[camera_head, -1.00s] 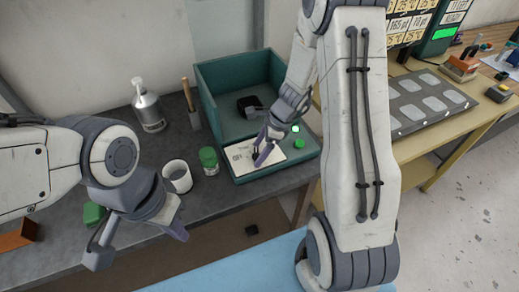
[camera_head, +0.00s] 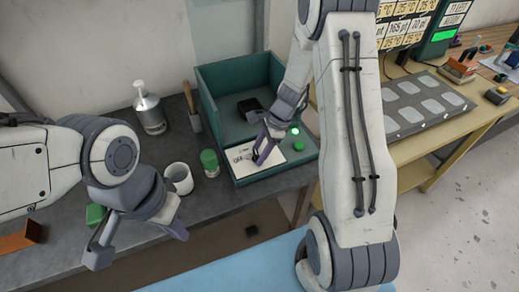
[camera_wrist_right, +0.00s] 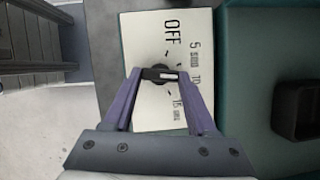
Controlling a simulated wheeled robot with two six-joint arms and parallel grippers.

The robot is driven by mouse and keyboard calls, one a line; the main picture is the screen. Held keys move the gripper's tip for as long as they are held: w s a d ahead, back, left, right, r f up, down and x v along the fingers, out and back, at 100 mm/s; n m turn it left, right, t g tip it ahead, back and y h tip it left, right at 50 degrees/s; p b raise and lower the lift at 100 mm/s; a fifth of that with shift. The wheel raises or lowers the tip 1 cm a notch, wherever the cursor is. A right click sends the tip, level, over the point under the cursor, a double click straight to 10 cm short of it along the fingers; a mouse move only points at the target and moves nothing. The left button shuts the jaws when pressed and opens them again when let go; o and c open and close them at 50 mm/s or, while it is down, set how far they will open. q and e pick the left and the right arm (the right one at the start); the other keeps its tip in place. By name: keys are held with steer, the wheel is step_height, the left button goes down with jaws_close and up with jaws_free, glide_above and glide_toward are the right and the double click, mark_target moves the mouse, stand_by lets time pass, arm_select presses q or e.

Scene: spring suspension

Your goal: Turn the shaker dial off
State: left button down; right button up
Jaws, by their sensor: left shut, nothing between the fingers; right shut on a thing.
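The shaker is a teal box (camera_head: 212,88) with a white dial plate (camera_head: 272,160) on its low front ledge; the plate also shows in the right wrist view (camera_wrist_right: 140,35). My right gripper (camera_wrist_right: 158,75) is shut on the dial, a fingertip at each end of the bar. In the head view, my right gripper (camera_head: 259,156) largely hides the dial. My left gripper (camera_head: 180,232) is shut and empty at the table's front edge.
A lit green lamp (camera_head: 295,131) and green button (camera_head: 299,146) sit right of the plate.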

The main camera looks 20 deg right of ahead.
steer(key=n, duration=0.1)
steer(key=n+g+p, duration=0.1)
steer(key=n, duration=0.1)
steer(key=shift+w+r, duration=0.15)
steer(key=shift+w, duration=0.05)
steer(key=n+g+p, duration=0.1)
steer(key=n, duration=0.2)
steer(key=shift+w+n, duration=0.15)
steer(key=shift+n, duration=0.15)
steer(key=n+g, duration=0.1)
steer(key=n, duration=0.1)
steer(key=n+h, duration=0.1)
steer(key=n, duration=0.1)
steer(key=shift+w+a+n+g, duration=0.1)
steer(key=shift+w+n+g, duration=0.05)
steer(key=shift+n+g, duration=0.2)
steer(key=shift+w+a+n+g+h, duration=0.1)
steer(key=shift+n+g+h, duration=0.25)
steer(key=shift+n, duration=0.65)
steer(key=shift+a+n+g+h, duration=0.1)
steer(key=shift+n+h, duration=0.45)
steer(key=shift+n, duration=0.4)
steer(key=o, duration=1.4)
steer(key=shift+c, duration=0.2)
steer(key=b+v, duration=0.2)
steer(key=v, duration=0.8)
